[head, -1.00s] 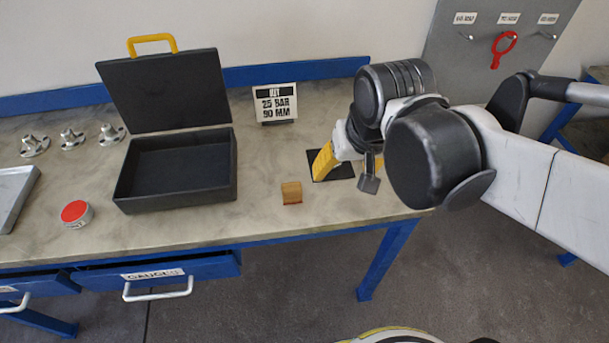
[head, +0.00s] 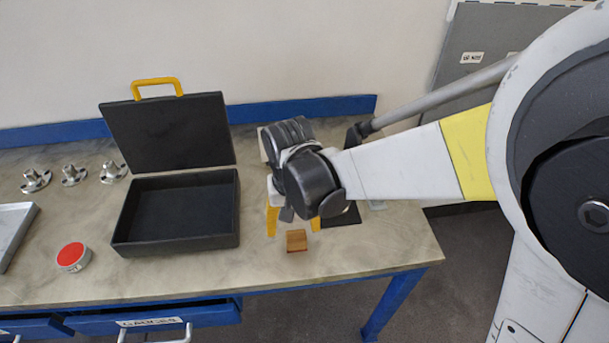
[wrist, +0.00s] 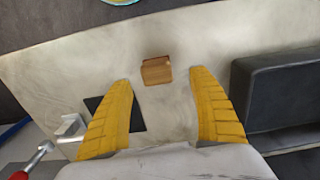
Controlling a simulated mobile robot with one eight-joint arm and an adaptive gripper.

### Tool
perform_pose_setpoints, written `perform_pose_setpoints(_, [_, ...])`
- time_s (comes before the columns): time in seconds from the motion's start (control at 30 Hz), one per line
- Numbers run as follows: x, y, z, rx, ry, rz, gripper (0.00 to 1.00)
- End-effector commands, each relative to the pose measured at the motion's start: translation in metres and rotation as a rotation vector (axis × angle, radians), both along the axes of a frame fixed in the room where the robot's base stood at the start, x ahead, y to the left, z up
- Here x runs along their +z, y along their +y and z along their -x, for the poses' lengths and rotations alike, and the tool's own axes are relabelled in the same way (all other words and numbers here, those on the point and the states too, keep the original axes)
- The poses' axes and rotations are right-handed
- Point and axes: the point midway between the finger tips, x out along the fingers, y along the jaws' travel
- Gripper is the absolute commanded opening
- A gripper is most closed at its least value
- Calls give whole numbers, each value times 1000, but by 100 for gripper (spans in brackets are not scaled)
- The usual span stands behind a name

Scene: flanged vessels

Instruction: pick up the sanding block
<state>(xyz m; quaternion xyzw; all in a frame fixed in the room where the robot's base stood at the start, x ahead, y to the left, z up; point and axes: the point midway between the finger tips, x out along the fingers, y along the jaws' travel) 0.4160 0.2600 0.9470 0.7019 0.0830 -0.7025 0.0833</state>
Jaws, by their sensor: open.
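The sanding block is a small wooden-brown block (head: 297,240) on the bench top, near the front edge, right of the open black case. It also shows in the wrist view (wrist: 157,71), lying just beyond and between the fingertips. My gripper (wrist: 161,88) has two yellow fingers spread wide, with nothing between them. In the head view my gripper (head: 293,222) hangs behind the block, its fingers partly hidden by my wrist. The fingers do not appear to touch the block.
The open black case (head: 180,240) stands left of the block. A dark square pad (wrist: 112,113) lies on the bench beside my gripper. A red-topped round tin (head: 73,256) and several metal flanges (head: 74,175) are farther left. An open blue drawer (head: 150,318) juts out below the bench.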

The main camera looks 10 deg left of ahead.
Motion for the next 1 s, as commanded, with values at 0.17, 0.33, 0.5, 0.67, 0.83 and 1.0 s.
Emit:
perform_pose_setpoints(0.17, [-22,-3,-1,-1,0,0,70])
perform_pose_setpoints(0.33, [-48,-5,-1,0,-1,0,70])
perform_pose_setpoints(0.5, [-50,-5,-1,0,-1,0,70])
perform_pose_setpoints(0.67, [-50,-5,-1,0,-1,0,50])
perform_pose_setpoints(0.83, [-50,-5,-1,0,-1,0,13])
perform_pose_setpoints(1.0, [-50,-5,-1,0,-1,0,13])
